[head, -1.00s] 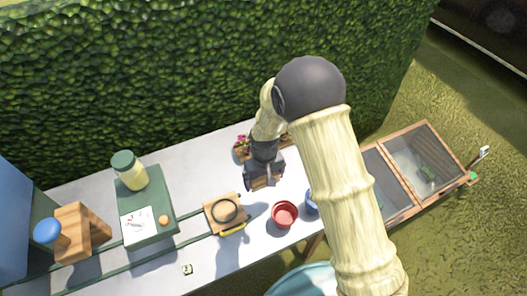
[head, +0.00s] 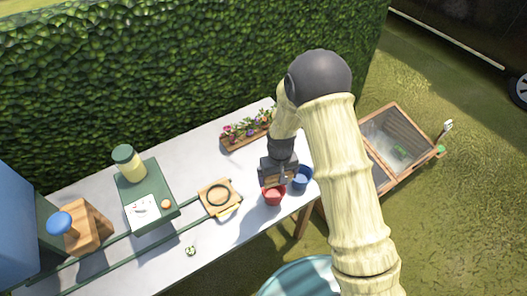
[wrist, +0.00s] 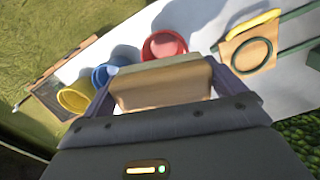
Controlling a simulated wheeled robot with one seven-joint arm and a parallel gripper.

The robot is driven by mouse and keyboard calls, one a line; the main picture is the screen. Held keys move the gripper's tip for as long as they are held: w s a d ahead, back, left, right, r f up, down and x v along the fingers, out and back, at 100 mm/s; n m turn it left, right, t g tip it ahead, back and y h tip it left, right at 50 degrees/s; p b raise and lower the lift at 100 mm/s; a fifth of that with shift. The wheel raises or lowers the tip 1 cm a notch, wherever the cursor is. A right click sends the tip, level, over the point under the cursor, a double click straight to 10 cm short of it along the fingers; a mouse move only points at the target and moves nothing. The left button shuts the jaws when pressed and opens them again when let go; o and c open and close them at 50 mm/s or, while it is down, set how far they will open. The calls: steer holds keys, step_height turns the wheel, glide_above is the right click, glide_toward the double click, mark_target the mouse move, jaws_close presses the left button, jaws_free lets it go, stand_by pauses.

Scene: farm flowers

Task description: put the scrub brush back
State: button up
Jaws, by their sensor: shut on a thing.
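My gripper (head: 278,180) is shut on a tan wooden block, which looks like the scrub brush (wrist: 160,86). In the wrist view the block sits crosswise between the two fingers; any bristles are hidden. In the head view the brush shows only as a brown strip (head: 274,179) under the gripper. The gripper is above the table, by the red pot (head: 274,198) and the blue pot (head: 302,178). I cannot tell its exact height.
A wooden board with a dark ring (head: 219,195) and a yellow bar (head: 228,211) lies left of the pots. A yellow pot (wrist: 74,98) shows beyond the blue one. A flower planter (head: 246,131) stands by the hedge. A green box (head: 165,207) carries a jar (head: 128,163).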

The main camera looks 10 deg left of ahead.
steer(key=w+d+f+m+b, duration=0.1)
steer(key=d+f+m, duration=0.1)
steer(key=d, duration=0.5)
steer(key=w+d+f+m, duration=0.1)
steer(key=d+f+m, duration=0.15)
steer(key=d, duration=0.45)
steer(key=d+f+m+b, duration=0.1)
steer(key=d+f+b, duration=0.6)
steer(key=f+b, duration=0.2)
steer(key=shift+s+f, duration=0.3)
steer(key=shift+f, duration=0.25)
